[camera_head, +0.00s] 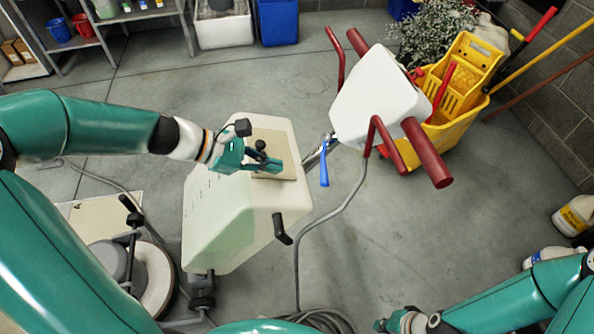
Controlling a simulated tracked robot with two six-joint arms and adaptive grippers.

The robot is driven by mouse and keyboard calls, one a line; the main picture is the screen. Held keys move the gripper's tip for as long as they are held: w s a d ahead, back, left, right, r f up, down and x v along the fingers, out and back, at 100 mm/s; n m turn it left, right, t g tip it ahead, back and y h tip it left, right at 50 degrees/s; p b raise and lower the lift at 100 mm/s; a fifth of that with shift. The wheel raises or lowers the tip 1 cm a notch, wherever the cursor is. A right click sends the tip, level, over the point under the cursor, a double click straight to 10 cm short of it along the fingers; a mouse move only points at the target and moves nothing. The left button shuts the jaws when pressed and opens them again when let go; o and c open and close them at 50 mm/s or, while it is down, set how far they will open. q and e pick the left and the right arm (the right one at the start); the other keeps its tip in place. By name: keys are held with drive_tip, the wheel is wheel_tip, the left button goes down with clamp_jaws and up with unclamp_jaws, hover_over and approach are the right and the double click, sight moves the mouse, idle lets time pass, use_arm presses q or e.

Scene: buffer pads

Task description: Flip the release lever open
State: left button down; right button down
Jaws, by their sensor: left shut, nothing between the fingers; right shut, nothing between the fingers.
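A floor machine stands in front of me with a pale tank (225,215) and a white handle head (378,95) carrying dark red grips. A blue lever (324,168) hangs on the metal shaft between the tank and the handle head; I take it as the release lever. My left gripper (270,165) is shut and empty over the tan top of the tank, left of the blue lever and apart from it. My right gripper (384,325) is shut at the bottom edge, far below the lever and partly cut off.
A yellow mop bucket (460,95) stands right of the handle head. A grey cord (318,222) runs from the handle down to the floor. A black lever (281,229) sticks out of the tank's side. Jugs (575,215) stand at the right. The floor at centre right is clear.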

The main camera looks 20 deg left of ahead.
sight(325, 162)
use_arm(q)
drive_tip(key=b+x, duration=0.1)
drive_tip(key=x, duration=0.9)
drive_tip(key=shift+b, duration=0.3)
